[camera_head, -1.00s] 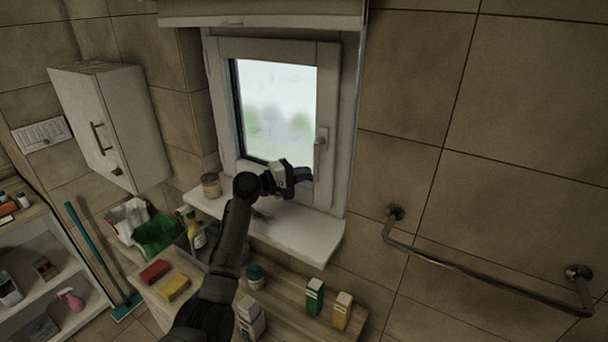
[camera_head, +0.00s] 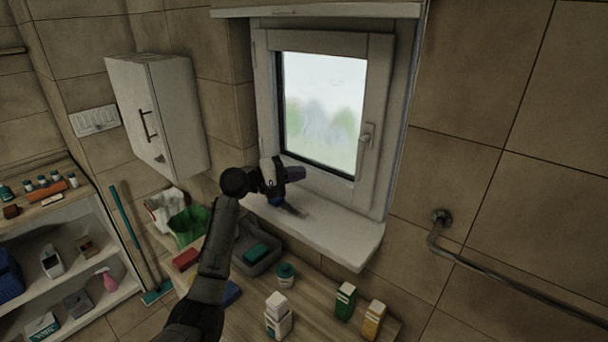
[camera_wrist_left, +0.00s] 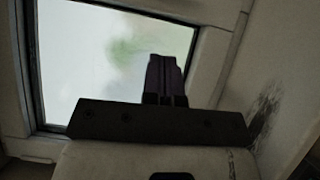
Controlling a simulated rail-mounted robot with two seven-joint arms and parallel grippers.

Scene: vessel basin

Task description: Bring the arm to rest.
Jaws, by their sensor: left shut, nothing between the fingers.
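My left gripper (camera_head: 295,173) is in front of the lower part of the window, above the white sill (camera_head: 345,240). Its purple fingers are together and empty; they also show in the left wrist view (camera_wrist_left: 165,76) against the window pane. The fingers are apart from the window handle (camera_head: 367,138), which is up and to the right of them and points down. My left arm comes up from the bottom left across the counter. My right gripper is not in view.
The window (camera_head: 322,112) looks shut. A white cabinet (camera_head: 158,115) hangs at left; a metal rail (camera_head: 500,272) is at right.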

